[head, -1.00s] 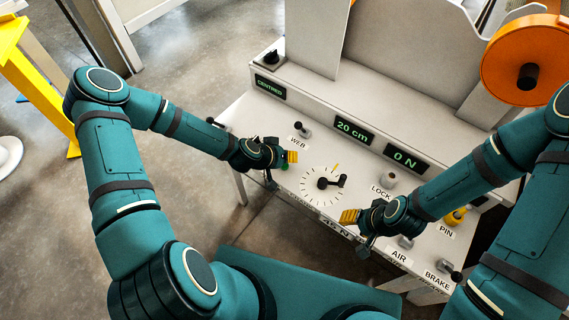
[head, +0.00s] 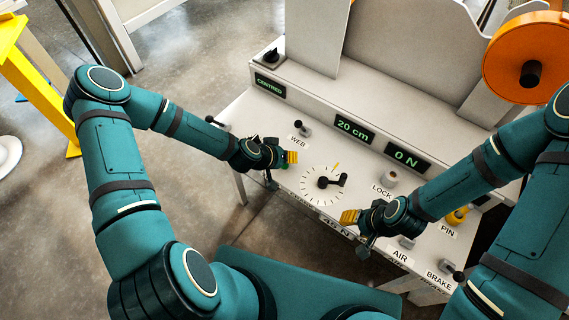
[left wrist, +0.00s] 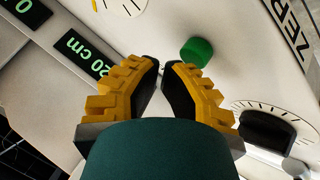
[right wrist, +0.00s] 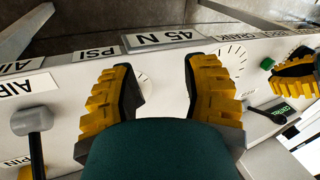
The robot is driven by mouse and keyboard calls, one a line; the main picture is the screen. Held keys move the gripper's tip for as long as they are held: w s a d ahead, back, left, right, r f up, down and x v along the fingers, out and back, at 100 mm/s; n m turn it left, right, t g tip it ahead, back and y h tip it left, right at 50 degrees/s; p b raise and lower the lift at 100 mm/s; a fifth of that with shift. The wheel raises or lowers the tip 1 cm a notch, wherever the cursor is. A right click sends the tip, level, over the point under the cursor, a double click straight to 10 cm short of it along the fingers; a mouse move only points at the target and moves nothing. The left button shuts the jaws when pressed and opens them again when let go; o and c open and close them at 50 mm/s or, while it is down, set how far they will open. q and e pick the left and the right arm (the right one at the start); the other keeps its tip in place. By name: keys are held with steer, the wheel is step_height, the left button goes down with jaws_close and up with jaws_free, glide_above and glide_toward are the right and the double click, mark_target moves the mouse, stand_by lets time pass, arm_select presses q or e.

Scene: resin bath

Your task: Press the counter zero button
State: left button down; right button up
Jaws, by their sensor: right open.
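A round green button (left wrist: 197,50) stands on the pale panel just beyond my left fingertips, apart from them in the left wrist view. A label reading ZER, cut off by the frame edge (left wrist: 285,28), is beside it. The button also shows in the right wrist view (right wrist: 267,63). My left gripper (left wrist: 161,62) has its fingertips almost together, with a narrow empty gap. In the head view it hovers at the panel's left part (head: 292,157), largely covering the button. My right gripper (right wrist: 160,75) is open and empty over the panel's front edge (head: 350,217).
A dial with a black crank (head: 325,183) lies between the grippers. Displays read 20 cm (head: 353,129) and 0 N (head: 407,157). A WEB lever (head: 303,128), a LOCK knob (head: 389,179), a yellow PIN knob (head: 457,216) and a BRAKE lever (head: 458,276) stand up from the panel.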

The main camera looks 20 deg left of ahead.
arm_select(q)
steer(key=shift+f+b, duration=0.5)
steer(key=shift+f, duration=0.15)
arm_select(e)
steer(key=shift+f, duration=0.6)
arm_select(q)
steer(key=shift+r, duration=0.15)
arm_select(e)
steer(key=shift+r, duration=0.1)
stand_by(0.7)
arm_select(q)
steer(key=shift+r+p, duration=0.7)
steer(key=shift+r, duration=0.2)
arm_select(e)
steer(key=shift+r, duration=0.6)
arm_select(q)
steer(key=shift+r+p, duration=1.75)
steer(key=shift+r, duration=0.8)
arm_select(e)
steer(key=shift+r, duration=1.75)
steer(key=shift+f, duration=0.1)
